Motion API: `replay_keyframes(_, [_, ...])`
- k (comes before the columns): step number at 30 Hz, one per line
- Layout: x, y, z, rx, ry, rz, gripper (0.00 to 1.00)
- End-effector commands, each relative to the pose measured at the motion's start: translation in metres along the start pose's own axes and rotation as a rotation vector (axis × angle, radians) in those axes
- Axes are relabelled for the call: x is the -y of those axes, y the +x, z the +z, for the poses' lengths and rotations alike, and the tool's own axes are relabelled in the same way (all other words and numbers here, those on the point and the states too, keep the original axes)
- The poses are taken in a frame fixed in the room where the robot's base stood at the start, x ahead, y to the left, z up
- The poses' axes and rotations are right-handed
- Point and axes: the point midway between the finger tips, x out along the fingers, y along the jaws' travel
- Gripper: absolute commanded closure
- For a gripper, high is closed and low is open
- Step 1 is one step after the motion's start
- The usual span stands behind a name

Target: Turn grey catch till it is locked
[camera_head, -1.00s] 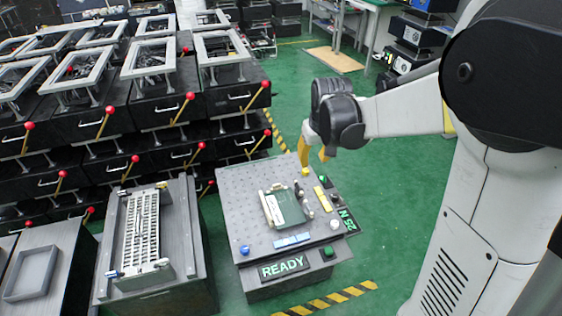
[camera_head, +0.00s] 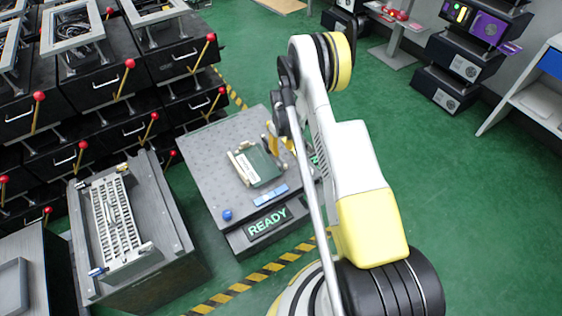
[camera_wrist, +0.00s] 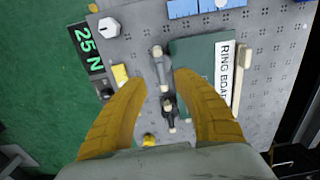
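The grey catch (camera_wrist: 160,68) sits on the grey perforated plate beside the edge of the green ring board (camera_wrist: 192,50). Its lever runs roughly up and down in the wrist view. A similar black catch (camera_wrist: 169,112) is just below it there. My gripper (camera_wrist: 161,77) is open, with one yellow finger on each side of the grey catch; I cannot tell whether either touches it. In the head view my gripper (camera_head: 277,140) is low at the right side of the ring board (camera_head: 262,165), and the catches are hidden by my arm.
A white knob (camera_wrist: 109,27), a yellow block (camera_wrist: 120,74) and a "25 N" display (camera_wrist: 88,50) lie left of the catch. Blue blocks (camera_head: 270,194) and a READY sign (camera_head: 268,222) are at the plate's front. A slotted fixture (camera_head: 116,215) stands to the left.

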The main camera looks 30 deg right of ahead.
Motion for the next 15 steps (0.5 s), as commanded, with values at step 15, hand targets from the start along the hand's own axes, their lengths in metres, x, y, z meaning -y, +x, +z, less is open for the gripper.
replay_keyframes(15, [0.0, 0.076, -0.001, -0.001, 0.0, 0.0, 0.66])
